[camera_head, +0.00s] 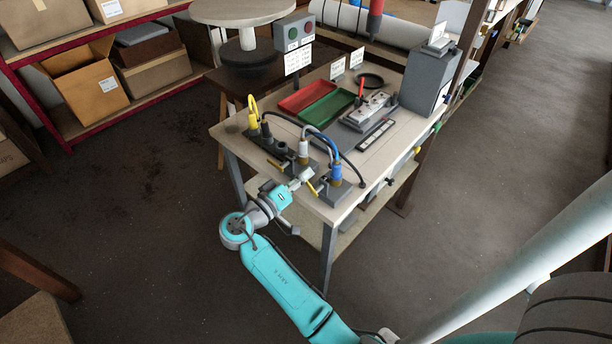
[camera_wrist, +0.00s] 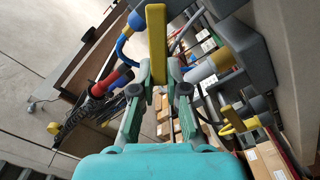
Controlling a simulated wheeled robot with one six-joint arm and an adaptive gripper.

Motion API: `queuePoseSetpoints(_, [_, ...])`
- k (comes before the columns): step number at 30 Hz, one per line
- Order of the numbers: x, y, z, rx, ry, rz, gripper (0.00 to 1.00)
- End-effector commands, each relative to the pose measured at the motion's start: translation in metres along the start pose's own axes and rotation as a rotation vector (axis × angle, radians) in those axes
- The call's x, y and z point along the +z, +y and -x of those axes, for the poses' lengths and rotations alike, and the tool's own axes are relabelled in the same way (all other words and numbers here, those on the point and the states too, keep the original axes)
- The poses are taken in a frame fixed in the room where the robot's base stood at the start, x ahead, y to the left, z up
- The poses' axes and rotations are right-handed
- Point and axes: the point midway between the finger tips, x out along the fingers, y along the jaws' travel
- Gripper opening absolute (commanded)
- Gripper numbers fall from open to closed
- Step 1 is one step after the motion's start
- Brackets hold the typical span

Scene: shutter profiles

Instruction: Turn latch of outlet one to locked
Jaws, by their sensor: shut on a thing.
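A yellow latch handle (camera_wrist: 157,40) stands between my fingertips in the wrist view. My gripper (camera_wrist: 158,75) is shut on its near end. In the head view my gripper (camera_head: 302,178) is at the table's front edge, beside the grey outlet box with the blue plug (camera_head: 335,172). The yellow latch (camera_head: 311,188) shows just by the fingers there. A second outlet with a pale plug (camera_head: 303,150) is behind, and another yellow latch (camera_head: 275,163) shows to the left. I cannot read any outlet number or lock mark.
Cables arch over the outlets, with a yellow-ended plug (camera_head: 253,120) at the left. A red tray (camera_head: 302,97) and a green tray (camera_head: 328,108) lie further back. A grey box (camera_head: 424,82) stands at the back right. Open floor lies in front of the table.

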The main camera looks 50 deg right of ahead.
Motion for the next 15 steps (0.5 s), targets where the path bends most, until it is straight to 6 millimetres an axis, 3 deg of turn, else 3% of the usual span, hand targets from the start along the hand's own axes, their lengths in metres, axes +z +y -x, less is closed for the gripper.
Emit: queuePoseSetpoints(15, [0.005, -0.024, 0.000, -0.001, 0.001, 0.458, 0.00])
